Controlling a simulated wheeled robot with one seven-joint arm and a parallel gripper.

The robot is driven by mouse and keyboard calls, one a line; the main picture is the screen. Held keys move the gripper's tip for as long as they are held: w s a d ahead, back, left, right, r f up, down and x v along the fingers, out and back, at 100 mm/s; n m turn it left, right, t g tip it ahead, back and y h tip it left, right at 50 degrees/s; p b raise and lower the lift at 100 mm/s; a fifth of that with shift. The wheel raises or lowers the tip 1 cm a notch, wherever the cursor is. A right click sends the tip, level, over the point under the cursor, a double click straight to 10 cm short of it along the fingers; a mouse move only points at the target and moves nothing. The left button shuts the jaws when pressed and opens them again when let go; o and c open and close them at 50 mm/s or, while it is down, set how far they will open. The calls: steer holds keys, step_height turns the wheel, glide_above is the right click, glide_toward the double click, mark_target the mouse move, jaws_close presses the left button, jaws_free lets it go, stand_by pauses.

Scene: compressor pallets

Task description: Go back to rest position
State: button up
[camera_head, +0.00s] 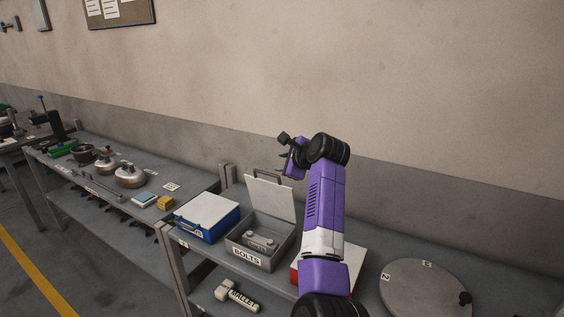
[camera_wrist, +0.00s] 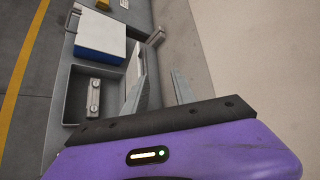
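My purple arm rises over the bench in the head view. Its gripper (camera_head: 284,138) is high above the open grey bolts box, its fingers too small there to judge. In the wrist view my gripper (camera_wrist: 162,85) shows two grey fingers with a gap between them and nothing held. The open grey bolts box (camera_head: 262,262) has its lid raised and a grey metal part (camera_head: 261,241) inside. The box also shows in the wrist view (camera_wrist: 70,108), left of the fingers and apart from them.
A blue box with a white lid (camera_head: 207,215) stands left of the bolts box. A red-and-white box (camera_head: 352,262) is partly hidden behind my arm. A round grey plate (camera_head: 425,290) lies at right. A mallet (camera_head: 237,295) is on the lower shelf. The wall is behind.

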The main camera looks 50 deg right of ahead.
stand_by(0.5)
steer(key=d+r+n+t+h, duration=0.2)
steer(key=d+r+n+h, duration=0.1)
steer(key=r, duration=0.3)
steer(key=s+a+n+t+h, duration=0.1)
steer(key=s+n+h, duration=0.2)
steer(key=s+n, duration=0.2)
steer(key=s+a+f+n+t+y+b, duration=0.2)
steer(key=s+a+f+n, duration=0.6)
steer(key=s+a, duration=0.3)
steer(key=s+a+f+n+t+y+b, duration=0.2)
steer(key=s+a+f+n, duration=0.65)
steer(key=a, duration=0.45)
steer(key=s+a+f+n+g+y+b, duration=0.1)
steer(key=s+a+f+y, duration=0.1)
steer(key=s+a, duration=0.3)
steer(key=s+a+f+n+g+y+b, duration=0.1)
steer(key=s+a+f, duration=0.4)
steer(key=s, duration=0.7)
steer(key=s+a+f+n+g+y+b, duration=0.1)
steer(key=s+a+f+y, duration=0.1)
steer(key=s+a, duration=0.4)
steer(key=s+f, duration=0.1)
steer(key=s, duration=0.2)
steer(key=shift+s+f+n+g+y+b, duration=0.25)
steer(key=shift+f+n+g+y+b, duration=0.05)
steer(key=shift+n+g+y, duration=0.1)
